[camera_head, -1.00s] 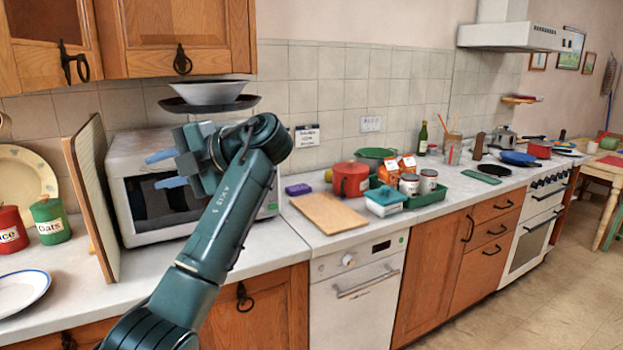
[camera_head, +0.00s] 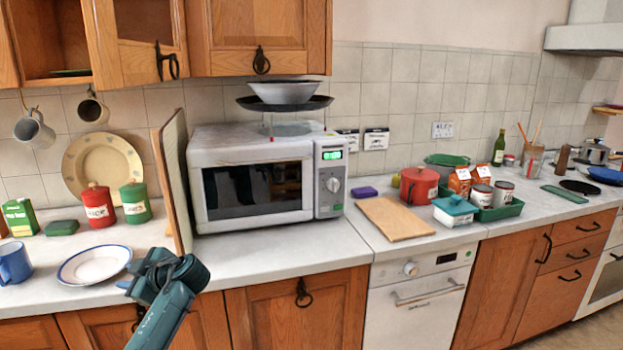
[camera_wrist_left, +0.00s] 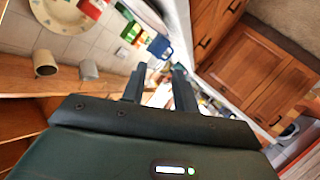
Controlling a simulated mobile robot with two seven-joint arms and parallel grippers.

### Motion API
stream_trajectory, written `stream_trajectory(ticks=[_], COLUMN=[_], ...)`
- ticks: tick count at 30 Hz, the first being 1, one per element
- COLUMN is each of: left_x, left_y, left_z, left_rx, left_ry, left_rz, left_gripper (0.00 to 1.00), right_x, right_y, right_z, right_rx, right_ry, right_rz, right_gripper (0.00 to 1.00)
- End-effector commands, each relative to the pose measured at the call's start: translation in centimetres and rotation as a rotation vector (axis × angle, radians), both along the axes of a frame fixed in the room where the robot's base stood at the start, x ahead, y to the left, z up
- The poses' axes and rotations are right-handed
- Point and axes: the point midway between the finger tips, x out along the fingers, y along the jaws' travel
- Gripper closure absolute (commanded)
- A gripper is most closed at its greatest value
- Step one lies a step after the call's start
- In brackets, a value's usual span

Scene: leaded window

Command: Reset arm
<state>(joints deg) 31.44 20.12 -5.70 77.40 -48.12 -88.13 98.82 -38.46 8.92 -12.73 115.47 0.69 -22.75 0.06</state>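My left gripper (camera_head: 130,279) is low in the head view, in front of the counter's front edge. It points left, close to the white plate with a blue rim (camera_head: 95,265); I cannot tell the exact gap between them. In the left wrist view, the two dark fingers of my left gripper (camera_wrist_left: 160,76) stand apart with nothing held between them. My right gripper is in neither view.
The microwave (camera_head: 262,180) and an upright wooden board (camera_head: 174,180) stand on the counter behind my left arm. A blue mug (camera_head: 14,263) and red (camera_head: 99,206) and green (camera_head: 135,203) canisters stand left. A wall cupboard (camera_head: 230,35) hangs above.

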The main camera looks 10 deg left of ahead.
Motion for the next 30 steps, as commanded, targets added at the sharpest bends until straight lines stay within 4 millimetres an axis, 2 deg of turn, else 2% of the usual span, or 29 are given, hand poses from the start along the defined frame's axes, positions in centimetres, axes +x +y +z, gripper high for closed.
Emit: stream_trajectory(ticks=[1,5,9,15,22,24,26,30], left_x=[1.8,6.8,11.3,14.6,16.0,14.3,13.1,9.4], left_y=[-0.6,-3.3,-7.4,-12.1,-15.7,-17.3,-18.5,-21.3], left_z=[-0.5,-1.4,-1.0,1.5,5.3,1.4,-0.7,-6.1], left_rx=[-0.012,0.024,0.181,0.491,0.851,0.811,0.793,0.742], left_ry=[0.078,0.277,0.404,0.441,0.406,0.435,0.445,0.472], left_rz=[-0.131,-0.53,-0.923,-1.245,-1.371,-1.417,-1.447,-1.522], left_gripper=[0.71,0.71,0.71,0.71,0.71,0.71,0.71,0.71], right_x=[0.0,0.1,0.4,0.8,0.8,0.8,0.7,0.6], right_y=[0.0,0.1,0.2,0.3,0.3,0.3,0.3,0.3], right_z=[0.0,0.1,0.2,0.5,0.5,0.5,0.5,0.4], right_rx=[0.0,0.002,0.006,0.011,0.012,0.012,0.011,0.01], right_ry=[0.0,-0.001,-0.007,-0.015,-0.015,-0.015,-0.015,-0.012], right_rz=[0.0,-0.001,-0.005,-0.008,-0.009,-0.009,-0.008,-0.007], right_gripper=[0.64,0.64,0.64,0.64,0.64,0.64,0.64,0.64])
